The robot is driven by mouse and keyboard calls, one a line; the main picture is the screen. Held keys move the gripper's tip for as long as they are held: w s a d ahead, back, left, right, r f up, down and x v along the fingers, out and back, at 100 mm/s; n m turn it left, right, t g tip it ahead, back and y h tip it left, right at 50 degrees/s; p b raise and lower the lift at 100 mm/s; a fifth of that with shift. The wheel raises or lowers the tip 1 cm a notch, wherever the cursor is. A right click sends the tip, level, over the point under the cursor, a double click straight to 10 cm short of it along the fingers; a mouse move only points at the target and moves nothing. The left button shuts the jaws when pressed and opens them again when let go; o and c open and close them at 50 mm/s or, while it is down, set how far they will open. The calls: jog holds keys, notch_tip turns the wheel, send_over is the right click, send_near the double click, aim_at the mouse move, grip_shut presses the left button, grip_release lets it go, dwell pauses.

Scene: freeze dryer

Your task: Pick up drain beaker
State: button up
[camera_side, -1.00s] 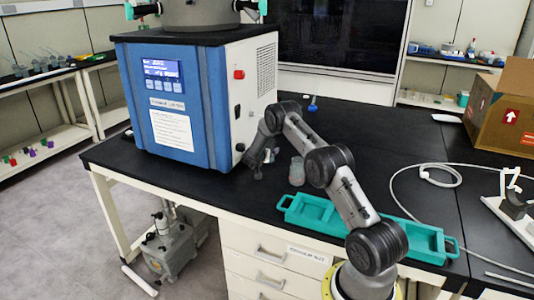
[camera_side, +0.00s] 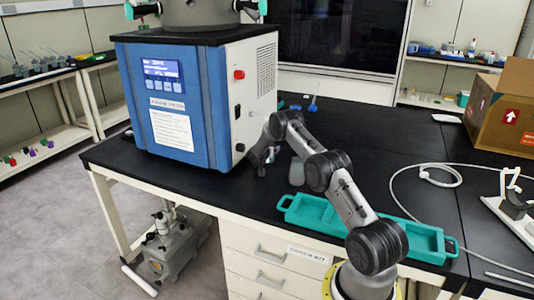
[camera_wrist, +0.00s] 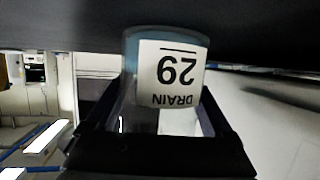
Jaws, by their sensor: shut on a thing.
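The drain beaker (camera_wrist: 170,75) fills the middle of the wrist view. It is clear, with a blue band and a white label reading DRAIN 29, upside down in the picture. My gripper (camera_wrist: 160,122) is shut around its sides, with black fingers to the left and right of it. In the side view my gripper (camera_side: 264,164) is low over the black bench, close to the right side of the blue and white freeze dryer (camera_side: 192,100). The beaker is mostly hidden there by the gripper.
A pale translucent container (camera_side: 297,173) stands on the bench just right of my gripper, partly behind my arm. A teal tray (camera_side: 310,213) lies along the front edge. A white hose (camera_side: 402,190) and a cardboard box (camera_side: 497,112) are to the right.

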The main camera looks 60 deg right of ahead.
jog(key=shift+c, duration=0.8)
jog(key=shift+r, duration=0.25)
